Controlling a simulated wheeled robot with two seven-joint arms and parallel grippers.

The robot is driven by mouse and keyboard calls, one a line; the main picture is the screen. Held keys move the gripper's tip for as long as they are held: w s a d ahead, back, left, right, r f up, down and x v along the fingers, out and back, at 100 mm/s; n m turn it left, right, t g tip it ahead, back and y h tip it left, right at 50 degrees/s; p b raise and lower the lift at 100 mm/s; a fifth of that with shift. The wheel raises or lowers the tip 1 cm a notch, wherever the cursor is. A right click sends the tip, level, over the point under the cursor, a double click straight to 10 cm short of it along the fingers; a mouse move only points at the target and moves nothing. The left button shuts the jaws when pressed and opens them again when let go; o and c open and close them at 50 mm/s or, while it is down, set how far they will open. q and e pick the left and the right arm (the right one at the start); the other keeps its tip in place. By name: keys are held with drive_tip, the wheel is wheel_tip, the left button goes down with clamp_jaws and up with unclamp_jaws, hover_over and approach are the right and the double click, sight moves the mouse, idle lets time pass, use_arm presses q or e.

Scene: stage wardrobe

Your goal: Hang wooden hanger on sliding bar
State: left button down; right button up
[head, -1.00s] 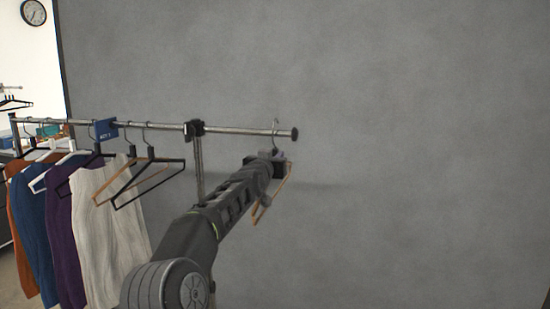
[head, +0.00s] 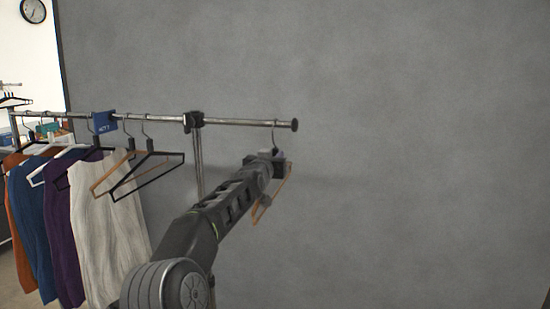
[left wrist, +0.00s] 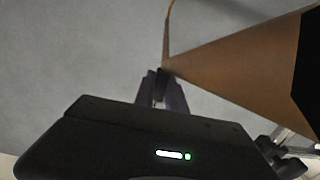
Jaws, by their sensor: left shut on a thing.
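The wooden hanger (head: 285,187) is in my left gripper (head: 277,160), beyond the end of my arm in the head view. Its metal hook reaches up to the sliding bar (head: 245,122), just left of the bar's dark end cap. I cannot tell whether the hook rests over the bar or only overlaps it. In the left wrist view the hanger's brown wood (left wrist: 235,70) looms large at the upper right, and the gripper fingers (left wrist: 162,88) are closed at its narrow end. My right gripper is not in view.
Several garments, such as a cream one (head: 105,205), hang on the rack's left part. An empty black hanger (head: 150,175) and another wooden one hang beside them. A blue tag (head: 105,122) and a dark clamp (head: 193,121) sit on the bar. Its right end is clear before the grey wall.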

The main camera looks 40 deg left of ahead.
use_arm(q)
drive_tip(key=shift+r, duration=0.1)
drive_tip(key=c, duration=1.3)
unclamp_jaws()
drive_tip(key=shift+s, duration=0.15)
drive_tip(key=b+v, duration=0.3)
drive_tip(key=v, duration=0.4)
drive_tip(key=shift+d+b, duration=0.1)
drive_tip(key=shift+b, duration=0.2)
drive_tip(key=shift+s+d, duration=0.1)
drive_tip(key=shift+s, duration=0.15)
